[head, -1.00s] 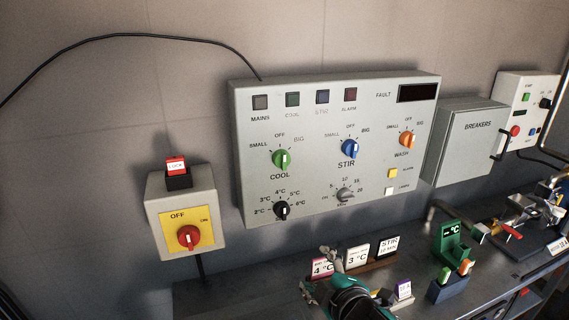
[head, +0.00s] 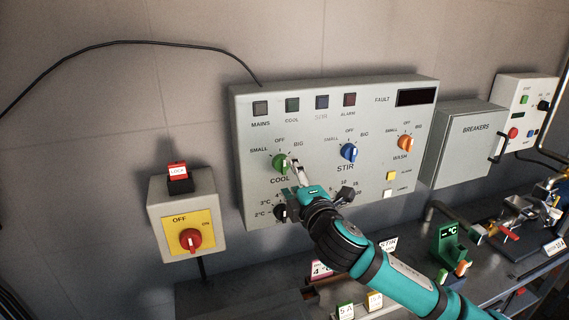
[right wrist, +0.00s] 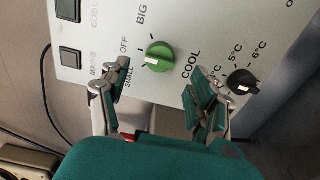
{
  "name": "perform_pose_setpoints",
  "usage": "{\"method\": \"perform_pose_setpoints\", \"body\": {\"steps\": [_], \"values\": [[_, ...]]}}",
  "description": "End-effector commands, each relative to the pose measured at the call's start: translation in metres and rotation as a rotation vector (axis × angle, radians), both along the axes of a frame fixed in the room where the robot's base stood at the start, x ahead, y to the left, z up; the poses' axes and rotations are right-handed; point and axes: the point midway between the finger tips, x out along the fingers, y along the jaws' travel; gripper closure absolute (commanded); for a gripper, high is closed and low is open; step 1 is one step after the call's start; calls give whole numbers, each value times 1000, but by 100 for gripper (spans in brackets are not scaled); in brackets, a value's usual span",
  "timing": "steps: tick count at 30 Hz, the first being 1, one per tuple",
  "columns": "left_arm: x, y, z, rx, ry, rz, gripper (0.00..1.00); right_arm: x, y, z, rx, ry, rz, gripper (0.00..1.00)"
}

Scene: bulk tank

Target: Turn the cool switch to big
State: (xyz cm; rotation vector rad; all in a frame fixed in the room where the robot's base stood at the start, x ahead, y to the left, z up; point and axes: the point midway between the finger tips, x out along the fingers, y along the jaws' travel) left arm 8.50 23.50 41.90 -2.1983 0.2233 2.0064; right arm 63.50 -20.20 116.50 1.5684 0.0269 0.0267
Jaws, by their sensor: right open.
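The green cool switch (head: 280,163) is on the grey control panel, above the word COOL, with SMALL, OFF and BIG marked around it. In the right wrist view the knob (right wrist: 160,57) shows between and just beyond my fingertips, its white mark toward OFF. My right gripper (head: 290,178) is in front of the panel beside the lower right of the knob in the head view. Its fingers (right wrist: 163,88) are spread and empty. Whether a fingertip touches the panel cannot be told. My left gripper is not in view.
The blue stir knob (head: 349,152) and orange wash knob (head: 405,143) are to the right. A black temperature dial (right wrist: 243,82) is close to one finger. A red rotary switch (head: 190,239) is at lower left. Cards and small items stand on the bench below.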

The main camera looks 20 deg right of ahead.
Motion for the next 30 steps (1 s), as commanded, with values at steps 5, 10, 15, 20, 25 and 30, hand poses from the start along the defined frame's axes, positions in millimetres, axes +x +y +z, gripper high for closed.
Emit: {"method": "perform_pose_setpoints", "body": {"steps": [5, 10, 15, 20, 25, 30], "values": [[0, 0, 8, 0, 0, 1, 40, 33, 1, 2, 1, 0, -2, 37], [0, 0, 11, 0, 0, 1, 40, 51, 2, 1, 1, 0, 0, 37], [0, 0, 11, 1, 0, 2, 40, 57, 2, 0, 1, 0, 0, 37], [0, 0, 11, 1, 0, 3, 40, 57, 2, 0, 1, 0, 0, 37], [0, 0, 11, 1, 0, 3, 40, 57, 2, 0, 1, 0, 0, 52], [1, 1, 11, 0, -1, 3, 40, 57, 2, 0, 1, 0, 0, 75]]}}
